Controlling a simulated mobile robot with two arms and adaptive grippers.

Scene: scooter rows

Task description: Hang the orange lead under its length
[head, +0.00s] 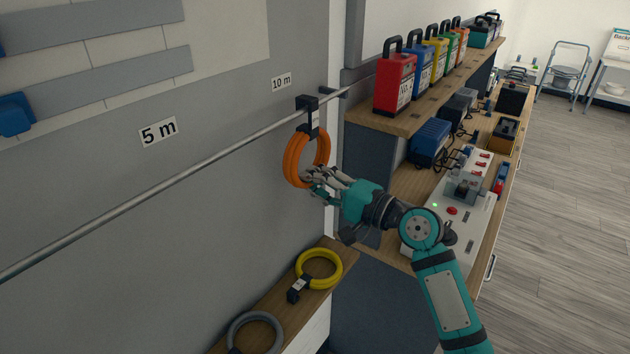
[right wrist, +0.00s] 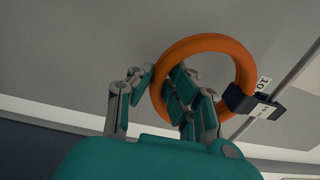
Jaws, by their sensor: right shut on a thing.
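The orange lead (head: 291,162) is a coiled ring with a black strap and hook (head: 307,104) at its top. My right gripper (head: 318,184) is shut on the lower right part of the ring. In the right wrist view, the fingers (right wrist: 164,78) close around the orange ring (right wrist: 244,66), and the black hook (right wrist: 238,99) is beside the rail. My left gripper is out of view.
A "5 m" label (head: 159,131) is farther left above the bare rail. A yellow coil (head: 334,262) and a grey coil (head: 256,317) lie on the wooden ledge below. A red case (head: 394,82) and a workbench with a blue box (head: 430,141) are on the right.

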